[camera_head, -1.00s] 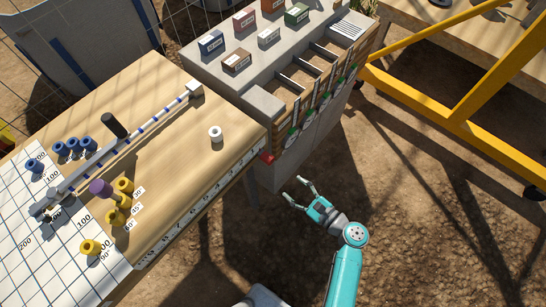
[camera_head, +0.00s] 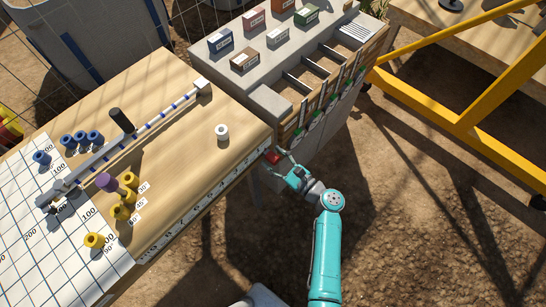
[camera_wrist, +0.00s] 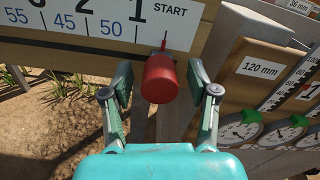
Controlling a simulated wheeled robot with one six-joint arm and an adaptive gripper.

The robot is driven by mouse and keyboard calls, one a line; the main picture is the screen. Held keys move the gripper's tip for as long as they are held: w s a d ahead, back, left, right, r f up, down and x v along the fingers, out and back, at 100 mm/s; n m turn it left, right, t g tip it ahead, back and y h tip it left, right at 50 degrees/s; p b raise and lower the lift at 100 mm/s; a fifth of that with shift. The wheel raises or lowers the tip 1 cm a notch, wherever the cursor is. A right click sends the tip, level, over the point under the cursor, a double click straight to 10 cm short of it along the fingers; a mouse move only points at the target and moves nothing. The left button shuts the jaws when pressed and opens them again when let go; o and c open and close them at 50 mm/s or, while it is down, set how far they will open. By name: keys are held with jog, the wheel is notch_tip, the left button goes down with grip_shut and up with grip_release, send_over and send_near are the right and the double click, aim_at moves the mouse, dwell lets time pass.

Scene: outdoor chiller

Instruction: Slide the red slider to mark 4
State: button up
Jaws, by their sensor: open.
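The red slider (camera_wrist: 158,78) is a short red cylinder at the START line of the scale, in the middle of the wrist view. In the head view the red slider (camera_head: 271,157) is at the right end of the table's front edge. My gripper (camera_wrist: 160,88) is open, with one finger on each side of the slider; whether either finger touches it, I cannot tell. My gripper (camera_head: 279,164) also shows in the head view. The white scale strip (camera_wrist: 95,22) shows 1 and 2 left of START and a cut-off numeral further left; mark 4 is not readable.
The wooden table (camera_head: 190,150) carries a white spool (camera_head: 221,132), yellow pegs (camera_head: 94,241) and a rail. A grey cabinet with gauges (camera_wrist: 285,130) stands close right of the slider. A yellow frame (camera_head: 440,105) stands further right. Open ground lies before the table.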

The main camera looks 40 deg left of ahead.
aim_at(224, 190)
jog(key=shift+a, duration=0.35)
grip_shut()
jog(key=s, duration=0.6)
jog(key=s+a, duration=0.1)
jog(key=s, duration=1.1)
jog(key=shift+a, duration=0.15)
grip_release()
jog(key=d, duration=1.2)
jog(key=shift+s, duration=0.45)
